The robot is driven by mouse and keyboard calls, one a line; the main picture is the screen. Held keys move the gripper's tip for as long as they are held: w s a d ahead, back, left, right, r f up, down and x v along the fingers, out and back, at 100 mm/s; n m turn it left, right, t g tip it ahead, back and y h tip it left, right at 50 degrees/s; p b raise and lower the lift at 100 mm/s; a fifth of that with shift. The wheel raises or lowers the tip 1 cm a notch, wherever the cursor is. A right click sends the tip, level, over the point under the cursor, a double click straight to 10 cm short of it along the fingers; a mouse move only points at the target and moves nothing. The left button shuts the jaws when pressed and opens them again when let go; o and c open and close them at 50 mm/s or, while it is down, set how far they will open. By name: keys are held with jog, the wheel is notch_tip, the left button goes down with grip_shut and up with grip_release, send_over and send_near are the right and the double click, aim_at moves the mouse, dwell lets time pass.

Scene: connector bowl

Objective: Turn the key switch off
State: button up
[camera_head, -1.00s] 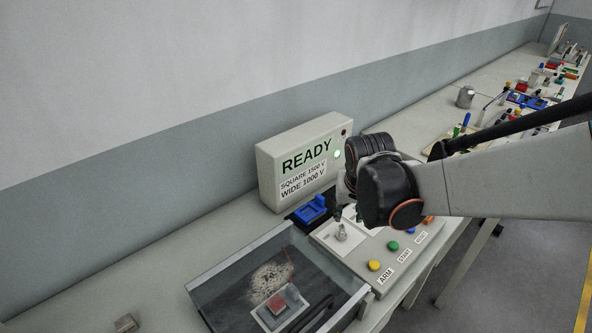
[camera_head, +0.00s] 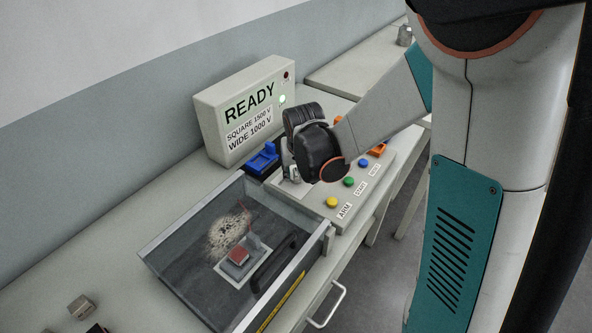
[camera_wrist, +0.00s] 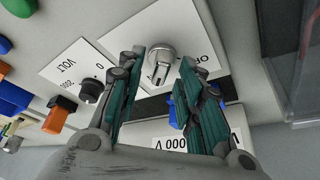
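The key switch (camera_wrist: 160,56) is a round silver lock with a key in it, on a white label plate. Part of the word "OFF" shows beside it in the wrist view. My gripper (camera_wrist: 161,66) is open, with one teal-padded finger on each side of the key and gaps visible between. In the head view my gripper (camera_head: 291,174) is low over the control panel (camera_head: 315,205), pointing down, and mostly hides the key switch there.
A box reading READY (camera_head: 245,105) with a lit green lamp stands behind. A blue connector (camera_head: 262,158) is left of my gripper. Yellow (camera_head: 332,202), green (camera_head: 349,181) and blue (camera_head: 363,163) buttons line the panel front. A clear-walled tray (camera_head: 166,270) is nearby; a black knob (camera_wrist: 90,92) shows too.

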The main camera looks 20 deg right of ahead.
grip_shut()
jog(key=shift+n, duration=0.4)
jog(key=n+y, duration=0.1)
jog(key=n, duration=0.2)
jog(key=shift+d+n+y, duration=0.15)
jog(key=shift+n+y, duration=0.25)
jog(key=n, duration=0.2)
jog(key=n+y, duration=0.1)
jog(key=n, duration=0.1)
jog(key=shift+w+d+g+y, duration=0.1)
jog(key=shift+g+y, duration=0.2)
jog(key=n+g+y, duration=0.1)
jog(key=n, duration=0.4)
jog(key=shift+w, duration=0.1)
jog(key=n+g, duration=0.2)
jog(key=n, duration=0.2)
jog(key=shift+w+d+y, duration=0.1)
jog(key=shift+y, duration=0.3)
jog(key=shift+n, duration=0.3)
